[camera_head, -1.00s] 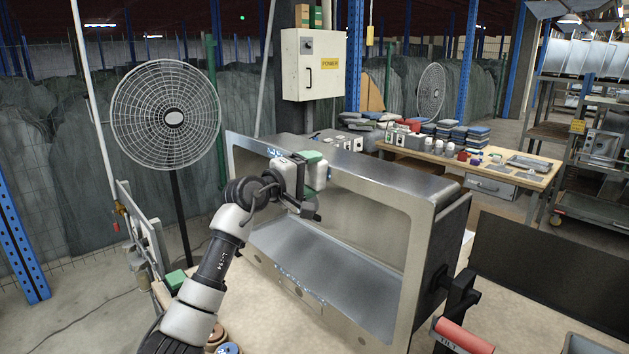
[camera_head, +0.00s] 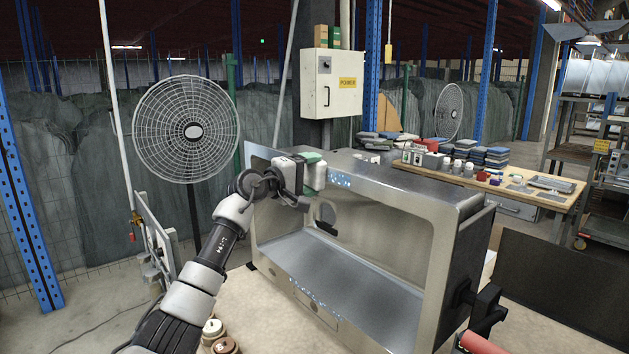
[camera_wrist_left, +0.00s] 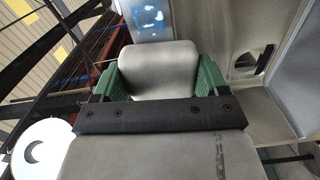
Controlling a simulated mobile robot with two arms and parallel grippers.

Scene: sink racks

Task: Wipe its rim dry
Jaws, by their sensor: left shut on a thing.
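A steel sink (camera_head: 440,245) lies on its side on the bench, its open basin facing me. Wet white-blue specks show on its upper rim (camera_head: 342,181), just right of my left gripper, and on its lower rim (camera_head: 316,302). My left gripper (camera_head: 302,174) is at the upper rim, left of the middle. In the left wrist view its green fingers (camera_wrist_left: 155,78) are shut on a pale grey pad (camera_wrist_left: 160,65); specks (camera_wrist_left: 150,18) show just beyond the pad. I cannot tell whether the pad touches the rim. My right gripper is out of view.
A dark bracket (camera_head: 484,305) and a red roller (camera_head: 482,343) stand at the sink's right end. Round knobs (camera_head: 213,328) sit at the front left. A caged fan (camera_head: 192,131) stands behind on the left. A wooden workbench (camera_head: 500,182) with stacked goods is at the back right.

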